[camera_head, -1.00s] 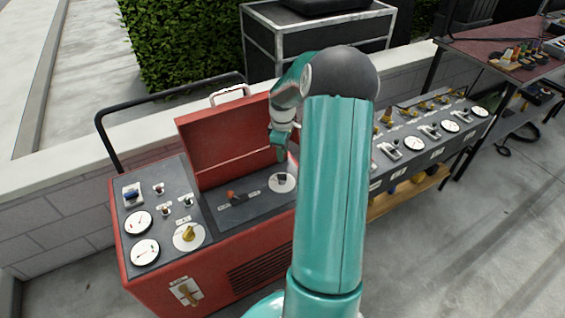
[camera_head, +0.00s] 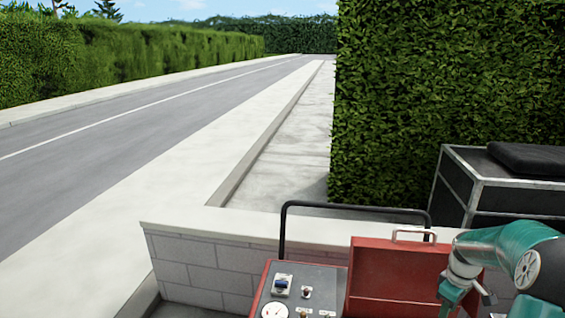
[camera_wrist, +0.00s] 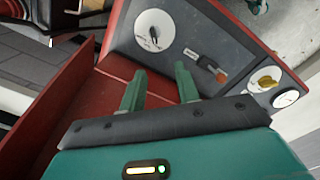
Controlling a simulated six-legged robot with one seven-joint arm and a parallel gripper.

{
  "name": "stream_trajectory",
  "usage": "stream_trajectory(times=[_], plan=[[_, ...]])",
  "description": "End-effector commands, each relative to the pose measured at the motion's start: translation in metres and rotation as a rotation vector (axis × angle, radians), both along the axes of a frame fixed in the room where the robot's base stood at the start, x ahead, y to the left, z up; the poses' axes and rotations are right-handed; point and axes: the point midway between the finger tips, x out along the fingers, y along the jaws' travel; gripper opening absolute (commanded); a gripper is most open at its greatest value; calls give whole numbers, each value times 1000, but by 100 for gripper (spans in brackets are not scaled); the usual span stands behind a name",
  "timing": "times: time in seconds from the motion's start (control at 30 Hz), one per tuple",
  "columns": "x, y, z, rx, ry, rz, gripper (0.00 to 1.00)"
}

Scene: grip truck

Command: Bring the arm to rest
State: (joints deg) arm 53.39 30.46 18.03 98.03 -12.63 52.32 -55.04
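My gripper (camera_wrist: 160,88) shows in the wrist view with its two green fingers apart and nothing between them. It is above the red control cart, whose panel (camera_wrist: 200,45) has a white dial (camera_wrist: 154,30), an orange-red switch (camera_wrist: 213,68) and a yellow knob (camera_wrist: 264,78). In the head view my gripper (camera_head: 462,296) is at the lower right, in front of the cart's raised red lid (camera_head: 385,268), with its fingertips near or beyond the frame's bottom edge. My teal arm is bent there and partly cut off.
A low block wall (camera_head: 215,270) runs behind the cart. A black handrail (camera_head: 283,235) rises beside the lid. A black metal-framed case (camera_head: 450,190) stands at the right before a tall hedge (camera_head: 430,110). Pavement and a road (camera_head: 150,118) lie open at the left.

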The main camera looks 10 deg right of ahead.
Motion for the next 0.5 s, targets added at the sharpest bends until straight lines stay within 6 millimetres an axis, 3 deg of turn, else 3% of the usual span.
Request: stream_trajectory(times=[0.27,0.5], plan=[[5,101,86,-96,-67,-67,32],[-19,187,144,-132,-168,-154,32]])
